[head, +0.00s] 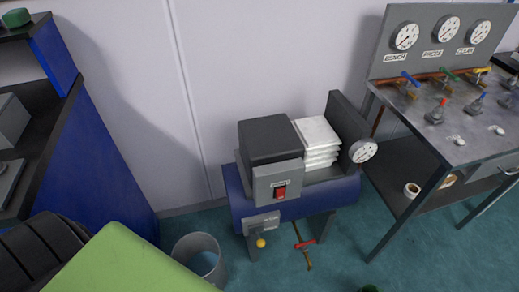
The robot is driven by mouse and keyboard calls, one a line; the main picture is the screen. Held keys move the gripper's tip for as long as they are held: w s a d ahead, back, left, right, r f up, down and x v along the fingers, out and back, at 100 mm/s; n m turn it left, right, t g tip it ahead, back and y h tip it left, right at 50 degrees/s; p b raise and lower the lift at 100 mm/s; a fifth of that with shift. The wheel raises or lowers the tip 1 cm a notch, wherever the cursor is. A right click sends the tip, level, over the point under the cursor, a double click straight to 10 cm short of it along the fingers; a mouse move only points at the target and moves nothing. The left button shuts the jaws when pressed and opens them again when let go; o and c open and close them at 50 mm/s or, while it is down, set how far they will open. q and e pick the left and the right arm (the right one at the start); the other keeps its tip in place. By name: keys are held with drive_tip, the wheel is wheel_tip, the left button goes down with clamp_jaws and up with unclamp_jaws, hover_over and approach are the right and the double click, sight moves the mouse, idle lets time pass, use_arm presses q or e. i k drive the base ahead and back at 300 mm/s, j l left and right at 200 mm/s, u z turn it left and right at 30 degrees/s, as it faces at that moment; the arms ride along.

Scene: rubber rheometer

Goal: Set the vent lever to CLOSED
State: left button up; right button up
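A blue-tanked compressor (240,198) stands low against the wall in the head view. Below its tank is a grey plate (262,223) with a label too small to read, and a short lever with a yellow knob (261,243) at the plate's lower edge. A red-handled valve (305,245) hangs on a pipe to the right of it. I cannot read which of these is the vent lever or any CLOSED mark. Neither of my grippers is in view.
A red switch (281,192) sits on the compressor's front box, with a gauge (363,151) at its right. A bin (200,256) stands left of the compressor. A metal bench (436,128) with gauges and coloured valves stands right. A green surface (130,265) fills the lower left.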

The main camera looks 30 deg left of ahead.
sight(261, 242)
drive_tip(key=u, duration=0.85)
